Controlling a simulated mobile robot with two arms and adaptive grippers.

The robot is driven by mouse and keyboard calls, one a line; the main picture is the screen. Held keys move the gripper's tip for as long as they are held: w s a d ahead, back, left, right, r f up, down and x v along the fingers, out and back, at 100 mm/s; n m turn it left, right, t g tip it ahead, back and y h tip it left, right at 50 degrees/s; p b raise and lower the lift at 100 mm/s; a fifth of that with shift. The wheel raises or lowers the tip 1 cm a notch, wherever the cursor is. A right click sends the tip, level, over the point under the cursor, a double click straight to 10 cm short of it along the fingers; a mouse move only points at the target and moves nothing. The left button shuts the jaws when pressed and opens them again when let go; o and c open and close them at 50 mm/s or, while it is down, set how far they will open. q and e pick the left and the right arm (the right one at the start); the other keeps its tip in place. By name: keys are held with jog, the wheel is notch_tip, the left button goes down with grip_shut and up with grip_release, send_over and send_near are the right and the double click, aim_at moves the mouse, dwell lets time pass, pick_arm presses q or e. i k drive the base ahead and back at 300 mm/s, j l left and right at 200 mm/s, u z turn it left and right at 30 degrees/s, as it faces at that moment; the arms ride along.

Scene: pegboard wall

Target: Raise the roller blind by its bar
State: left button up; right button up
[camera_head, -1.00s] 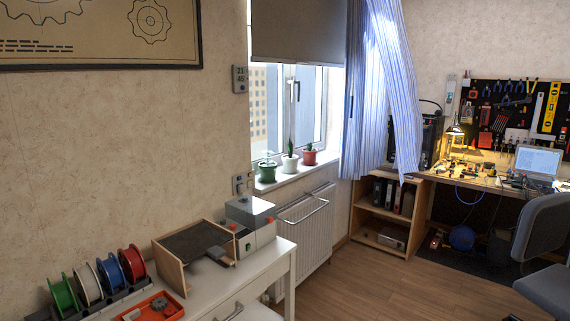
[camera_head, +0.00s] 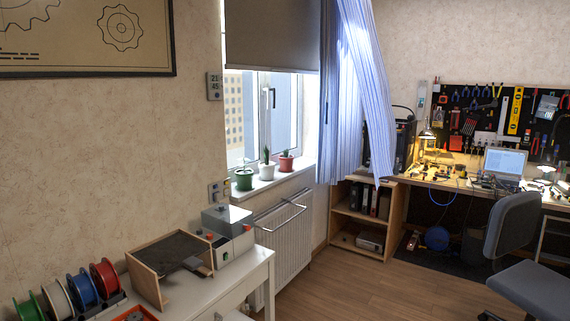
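The roller blind (camera_head: 270,35) is a grey-brown sheet hanging over the upper part of the window in the head view. Its bottom bar (camera_head: 272,70) runs along the lower edge, at about the height of the upper window pane. The blind's top is cut off by the picture's edge. The blind covers the upper part of the window (camera_head: 270,120), and the panes below it are uncovered. Neither of my grippers shows in the head view.
Potted plants (camera_head: 266,171) stand on the sill above a radiator (camera_head: 284,238). A white table (camera_head: 202,295) with spools and boxes stands in front, left. A striped curtain (camera_head: 350,100) hangs right of the blind. An office chair (camera_head: 515,240) stands right; the wooden floor (camera_head: 350,290) between is clear.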

aim_at(266, 36)
jog(key=i+l+z, duration=0.3)
jog(key=i+z, duration=0.15)
jog(key=i, duration=0.65)
jog(key=i+z, duration=0.4)
jog(key=i, duration=0.7)
